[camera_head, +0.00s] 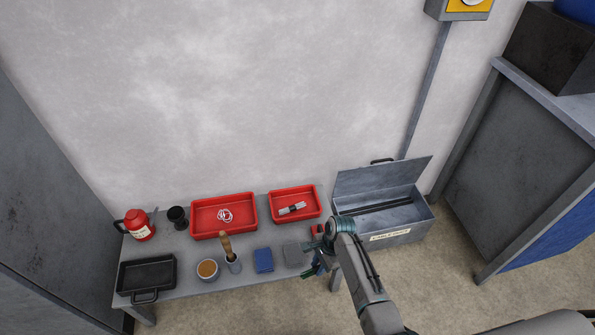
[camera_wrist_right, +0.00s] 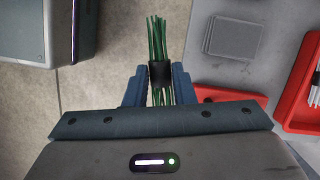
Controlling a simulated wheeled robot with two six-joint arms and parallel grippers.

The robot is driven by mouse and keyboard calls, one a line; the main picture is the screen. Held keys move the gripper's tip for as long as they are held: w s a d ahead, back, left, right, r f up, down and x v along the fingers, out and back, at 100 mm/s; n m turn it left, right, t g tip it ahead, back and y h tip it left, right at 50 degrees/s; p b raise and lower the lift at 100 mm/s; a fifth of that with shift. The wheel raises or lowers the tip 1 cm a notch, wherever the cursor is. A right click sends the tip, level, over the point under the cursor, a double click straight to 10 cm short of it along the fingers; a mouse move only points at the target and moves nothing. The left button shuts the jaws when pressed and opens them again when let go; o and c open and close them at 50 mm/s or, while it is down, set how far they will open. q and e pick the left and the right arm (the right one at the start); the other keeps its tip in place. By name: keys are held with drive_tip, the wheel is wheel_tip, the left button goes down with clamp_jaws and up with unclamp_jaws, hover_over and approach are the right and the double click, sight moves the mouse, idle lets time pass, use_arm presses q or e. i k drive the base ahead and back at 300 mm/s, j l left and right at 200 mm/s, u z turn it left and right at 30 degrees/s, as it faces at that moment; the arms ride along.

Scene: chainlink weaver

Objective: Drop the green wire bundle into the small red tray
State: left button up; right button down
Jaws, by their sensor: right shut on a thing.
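The green wire bundle (camera_wrist_right: 158,40), with a black band round its middle, is held between the two blue fingers of my right gripper (camera_wrist_right: 158,88). In the head view my right gripper (camera_head: 318,262) is at the right end of the table, and the bundle (camera_head: 309,274) shows only in small part beside it. The small red tray (camera_head: 273,215) stands at the back right of the table, behind and to the left of the gripper. It holds a grey bundle with a dark band. The tray's edge also shows at the right of the wrist view (camera_wrist_right: 286,112). My left gripper is not in view.
A larger red tray (camera_head: 210,235) with white cord stands left of the small one. A grey open toolbox (camera_head: 395,229) stands right of the table (camera_head: 190,285). A blue stack (camera_head: 263,260), grey stack (camera_head: 293,255), brush, cup, black pan (camera_head: 147,274) and red flask (camera_head: 137,225) occupy the table.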

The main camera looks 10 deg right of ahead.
sight(299, 203)
drive_tip(key=i, duration=1.1)
